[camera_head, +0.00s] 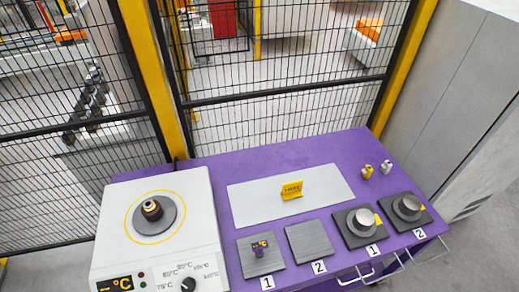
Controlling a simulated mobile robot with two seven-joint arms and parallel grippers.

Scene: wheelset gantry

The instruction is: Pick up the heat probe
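I cannot tell for certain which thing is the heat probe. A small dark part with purple and orange bits (260,248) stands on the grey square plate (247,264) labelled 1 at the front left of the purple table. A dark, stepped round piece with a copper-coloured top (152,209) sits in the yellow ring on the white heater unit (112,225). Two small upright pieces, one yellow (367,171) and one whitish (387,166), stand at the table's back right. Neither of my grippers shows.
The purple table (215,168) bears a light plate (245,205) with a yellow sign (291,190), an empty square plate (310,242), and two dark bases with metal discs (362,222) (408,207). A black mesh fence (270,120) stands behind; a grey cabinet (440,80) is at right.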

